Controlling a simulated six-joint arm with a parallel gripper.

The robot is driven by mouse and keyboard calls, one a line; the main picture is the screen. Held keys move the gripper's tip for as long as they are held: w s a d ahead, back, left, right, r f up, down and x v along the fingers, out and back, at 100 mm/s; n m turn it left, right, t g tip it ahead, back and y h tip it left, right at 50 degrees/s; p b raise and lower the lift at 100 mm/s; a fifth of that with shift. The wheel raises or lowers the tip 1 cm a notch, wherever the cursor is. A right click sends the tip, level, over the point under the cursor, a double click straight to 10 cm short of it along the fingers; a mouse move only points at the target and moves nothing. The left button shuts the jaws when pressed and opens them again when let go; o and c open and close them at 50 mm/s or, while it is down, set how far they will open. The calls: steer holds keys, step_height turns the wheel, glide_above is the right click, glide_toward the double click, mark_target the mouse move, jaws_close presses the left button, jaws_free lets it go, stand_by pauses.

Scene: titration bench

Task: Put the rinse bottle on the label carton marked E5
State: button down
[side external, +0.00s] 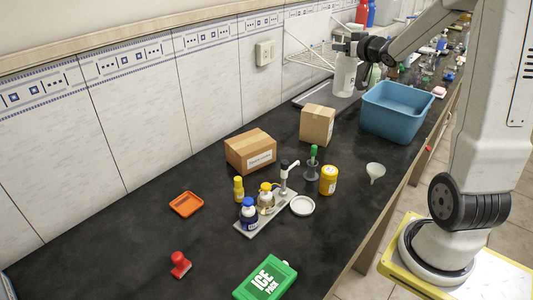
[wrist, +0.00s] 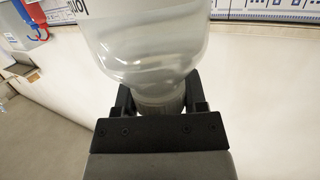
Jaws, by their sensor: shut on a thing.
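My gripper (side external: 345,42) is shut on a translucent whitish bottle (side external: 344,76), which looks like the rinse bottle. It hangs upright below the jaws, left of the blue tub. In the wrist view, the bottle (wrist: 145,40) fills the upper middle, with its narrow end between the jaws (wrist: 160,98). Two brown cartons stand on the dark bench: a wider one (side external: 250,152) with a white label, and a taller one (side external: 317,126) to its right, nearer the bottle. Their markings are too small to read, so I cannot tell which is E5. Both carton tops are bare.
A blue tub (side external: 397,110) stands right of the taller carton. A small pump stand with bottles (side external: 266,212), a yellow jar (side external: 328,180) and a funnel (side external: 375,171) stand in front of the cartons. An orange tray (side external: 186,204) lies left. The tiled wall borders the bench.

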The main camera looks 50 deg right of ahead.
steer(key=shift+r, duration=0.45)
steer(key=w+d+f, duration=0.7)
steer(key=w+f, duration=0.2)
steer(key=w, duration=0.2)
steer(key=shift+d+f, duration=0.2)
steer(key=shift+w, duration=0.15)
steer(key=shift+w+d+f, duration=0.15)
steer(key=shift+f, duration=1.8)
